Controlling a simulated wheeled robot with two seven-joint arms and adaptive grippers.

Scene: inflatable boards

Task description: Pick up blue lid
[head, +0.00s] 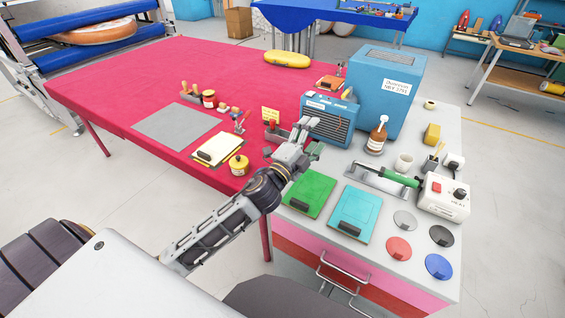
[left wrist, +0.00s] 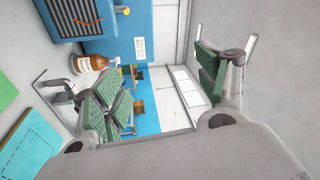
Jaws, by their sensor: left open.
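The blue lid (head: 439,266) is a flat disc lying on the white worktop near its front right edge, at the lower right of the head view. It lies in a group with a red lid (head: 398,248), a grey lid (head: 405,220) and a dark lid (head: 441,236). My left gripper (head: 308,138) is open and empty, above the worktop near the small blue ribbed unit, well left of and behind the blue lid. Its two green-padded fingers (left wrist: 160,92) stand wide apart in the left wrist view, where the blue lid does not show. My right gripper is not in view.
A green board (head: 308,195) and a teal board (head: 354,213) lie left of the lids. A white control box (head: 443,196) and a green-handled tool (head: 400,179) stand behind them. A brown bottle (head: 377,137) and a large blue machine (head: 382,88) stand further back.

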